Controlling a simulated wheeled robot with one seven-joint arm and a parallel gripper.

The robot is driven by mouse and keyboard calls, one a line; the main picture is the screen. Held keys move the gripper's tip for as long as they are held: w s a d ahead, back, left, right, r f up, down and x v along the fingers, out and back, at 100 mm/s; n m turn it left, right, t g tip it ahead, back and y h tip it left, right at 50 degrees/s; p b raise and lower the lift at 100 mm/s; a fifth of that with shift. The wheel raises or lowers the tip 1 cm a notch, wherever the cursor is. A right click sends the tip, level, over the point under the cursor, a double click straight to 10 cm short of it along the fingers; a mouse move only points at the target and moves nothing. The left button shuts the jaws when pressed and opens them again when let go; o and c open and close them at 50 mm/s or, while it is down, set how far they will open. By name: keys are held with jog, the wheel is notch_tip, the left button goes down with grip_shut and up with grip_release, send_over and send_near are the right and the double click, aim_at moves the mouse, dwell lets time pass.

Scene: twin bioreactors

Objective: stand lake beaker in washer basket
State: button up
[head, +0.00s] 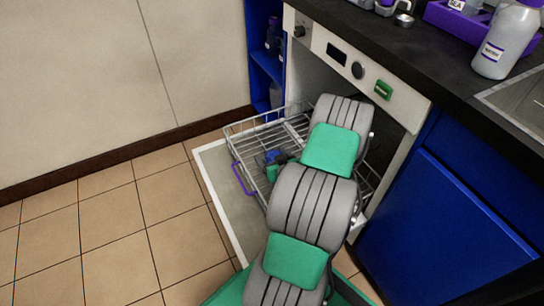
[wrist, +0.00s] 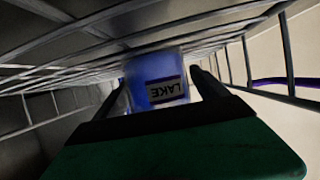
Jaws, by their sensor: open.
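The lake beaker (wrist: 155,75) is blue, with a label reading LAKE that appears upside down in the wrist view. It sits between the two dark fingers of my gripper (wrist: 158,88), which is open around it. The beaker is among the wires of the washer basket (wrist: 290,55); its base is not clearly visible, so its contact with the basket is hard to tell. In the head view the wire basket (head: 238,127) is pulled out over the lowered door, and a small blue shape (head: 273,157) shows in it beside my arm. My arm hides the basket's right part.
The washer (head: 350,62) stands open under the dark counter (head: 440,60). Its lowered door (head: 217,175) lies under the basket. A purple handle (head: 240,180) is on the basket's front. A white bottle (head: 505,42) stands on the counter. Tiled floor is free at left.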

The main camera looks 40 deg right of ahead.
jog(key=shift+r+p, duration=0.35)
jog(key=shift+p, duration=0.05)
jog(key=p+v, duration=0.2)
jog(key=v, duration=0.9)
jog(key=shift+d+f, duration=0.1)
jog(key=shift+f, duration=0.05)
jog(key=shift+s+a, duration=0.3)
jog(key=shift+s, duration=0.15)
jog(key=shift+c, duration=0.4)
